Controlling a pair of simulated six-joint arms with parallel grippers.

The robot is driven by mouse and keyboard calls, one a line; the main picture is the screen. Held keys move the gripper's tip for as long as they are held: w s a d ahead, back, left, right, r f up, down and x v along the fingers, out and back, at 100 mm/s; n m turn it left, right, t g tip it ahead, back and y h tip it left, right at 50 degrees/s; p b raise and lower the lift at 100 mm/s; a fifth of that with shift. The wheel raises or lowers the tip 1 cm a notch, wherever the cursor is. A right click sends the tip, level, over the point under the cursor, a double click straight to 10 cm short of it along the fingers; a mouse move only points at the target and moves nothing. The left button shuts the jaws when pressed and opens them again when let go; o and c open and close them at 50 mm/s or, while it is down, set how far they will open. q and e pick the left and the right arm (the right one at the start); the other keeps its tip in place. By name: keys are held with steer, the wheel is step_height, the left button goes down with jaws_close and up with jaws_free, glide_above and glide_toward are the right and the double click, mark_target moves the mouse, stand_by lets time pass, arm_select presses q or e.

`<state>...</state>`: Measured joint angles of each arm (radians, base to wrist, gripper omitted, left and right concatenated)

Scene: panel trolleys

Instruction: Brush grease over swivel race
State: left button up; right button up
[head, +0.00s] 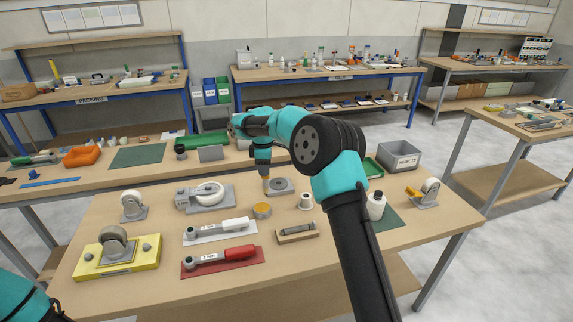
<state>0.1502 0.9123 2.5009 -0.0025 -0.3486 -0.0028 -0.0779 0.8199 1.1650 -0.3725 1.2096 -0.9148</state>
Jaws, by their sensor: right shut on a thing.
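The swivel race (284,185) looks like a grey plate with a round ring, lying flat on the front workbench near its far edge. My right gripper (263,166) points down just left of it, shut on a small brush (266,184) with an orange-tan lower end. The brush's tip is at the plate's left part; I cannot tell whether it touches the ring. A round tan tub (262,211), seemingly the grease, stands just in front. Only a teal piece of my left arm shows at the bottom left corner; its gripper is out of view.
Caster plates stand around the bench (330,262), including one on a yellow block (117,255). Torque wrenches lie on a white mat (205,239) and a red mat (255,258). A white bottle (376,205) and grey bin (399,157) are on the right. The front right is clear.

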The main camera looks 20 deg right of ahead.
steer(key=shift+w+a, duration=0.1)
steer(key=shift+a, duration=0.95)
steer(key=shift+f, duration=0.1)
steer(key=shift+f, duration=2.95)
steer(key=shift+f, duration=0.6)
step_height(320, 180, up, 7)
stand_by(1.0)
stand_by(0.6)
